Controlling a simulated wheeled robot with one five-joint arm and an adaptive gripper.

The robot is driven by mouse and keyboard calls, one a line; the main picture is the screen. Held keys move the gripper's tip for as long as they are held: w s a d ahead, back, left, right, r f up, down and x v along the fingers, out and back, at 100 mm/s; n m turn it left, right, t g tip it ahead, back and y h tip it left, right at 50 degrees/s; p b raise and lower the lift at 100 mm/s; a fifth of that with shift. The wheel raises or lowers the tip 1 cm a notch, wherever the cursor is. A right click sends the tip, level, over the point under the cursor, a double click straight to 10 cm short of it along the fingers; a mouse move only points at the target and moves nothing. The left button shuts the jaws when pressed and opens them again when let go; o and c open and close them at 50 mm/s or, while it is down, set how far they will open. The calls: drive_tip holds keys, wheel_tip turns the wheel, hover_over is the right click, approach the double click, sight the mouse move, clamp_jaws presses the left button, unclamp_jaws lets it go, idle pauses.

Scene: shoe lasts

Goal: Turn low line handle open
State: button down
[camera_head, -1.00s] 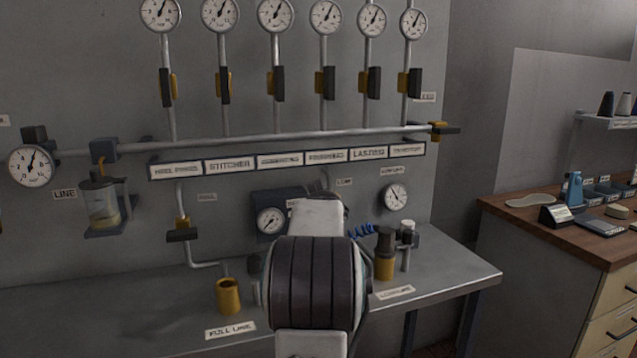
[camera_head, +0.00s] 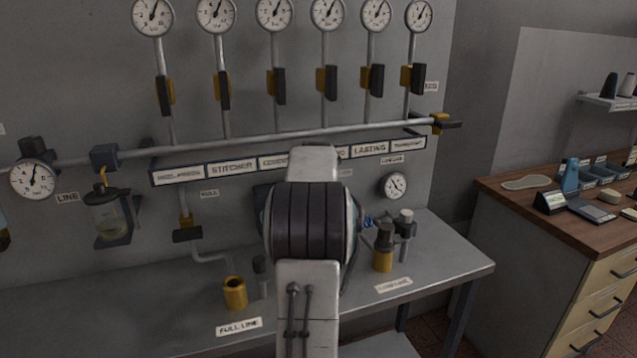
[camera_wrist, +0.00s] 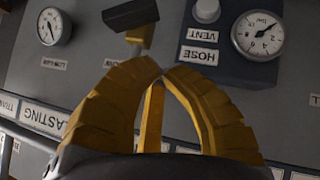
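In the head view, my arm hides the gripper and this valve; the small gauge (camera_head: 396,185) shows right of my arm.
A dark box (camera_wrist: 235,40) with a knob and gauge lies right of the fingers in the wrist view. A horizontal pipe (camera_head: 250,142) and label strip (camera_head: 180,175) cross the wall. The bench (camera_head: 330,305) holds a yellow cup (camera_head: 235,293) and a black-and-yellow fitting (camera_head: 383,250).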

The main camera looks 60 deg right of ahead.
drive_tip(key=w+d+f, duration=0.1)
drive_tip(key=d+f, duration=0.3)
drive_tip(key=f, duration=0.3)
drive_tip(key=shift+d, duration=0.25)
drive_tip(key=shift+s+f+b, duration=0.15)
drive_tip(key=shift+f+b, duration=0.1)
drive_tip(key=shift+b, duration=0.3)
drive_tip(key=shift+b, duration=0.4)
